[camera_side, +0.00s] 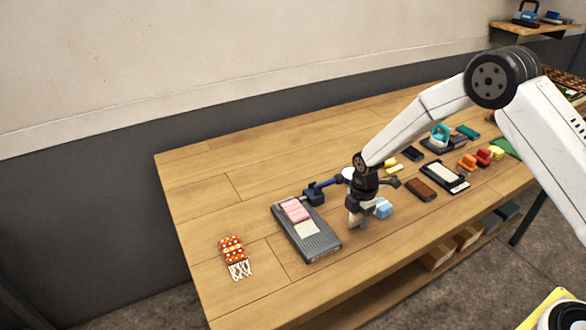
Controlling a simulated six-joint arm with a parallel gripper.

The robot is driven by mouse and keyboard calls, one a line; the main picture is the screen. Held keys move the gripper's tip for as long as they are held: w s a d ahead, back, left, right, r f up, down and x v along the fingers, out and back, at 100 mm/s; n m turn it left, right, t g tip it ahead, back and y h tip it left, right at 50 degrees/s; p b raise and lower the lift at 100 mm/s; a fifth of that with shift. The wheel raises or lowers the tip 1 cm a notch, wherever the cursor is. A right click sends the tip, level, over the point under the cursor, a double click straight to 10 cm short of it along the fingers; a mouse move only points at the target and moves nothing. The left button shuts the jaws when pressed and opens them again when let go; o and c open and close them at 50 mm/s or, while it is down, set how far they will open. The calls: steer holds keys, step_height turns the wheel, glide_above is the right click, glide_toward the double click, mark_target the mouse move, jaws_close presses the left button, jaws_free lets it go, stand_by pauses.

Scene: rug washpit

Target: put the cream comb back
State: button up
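My gripper (357,216) points down just right of a grey ridged tray (322,245), low over the table. Whether its fingers are open or shut, or hold anything, is too small to tell. A flat cream piece (307,228) lies on the tray beside a pink striped piece (295,210). I cannot tell whether the cream piece is the comb, and no other clear cream comb shows. A small orange patterned rug (231,249) with white fringe lies on the table to the left.
A brown block (420,190) and a black-framed white pad (444,176) lie farther right. The wooden table (215,195) is clear at the back left.

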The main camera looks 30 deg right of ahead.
steer(key=shift+r, duration=0.15)
step_height(320, 180, up, 12)
steer(key=shift+r, duration=0.1)
stand_by(0.7)
stand_by(0.5)
steer(key=s+d+r+m+t, duration=0.1)
steer(key=s+m, duration=0.8)
steer(key=s, duration=0.1)
steer(key=s+d+r+m+t, duration=0.1)
steer(key=s+r+m, duration=0.1)
steer(key=s+m, duration=0.7)
steer(key=shift+s+r+t, duration=0.2)
steer(key=shift+s+t, duration=0.1)
steer(key=shift+s, duration=0.4)
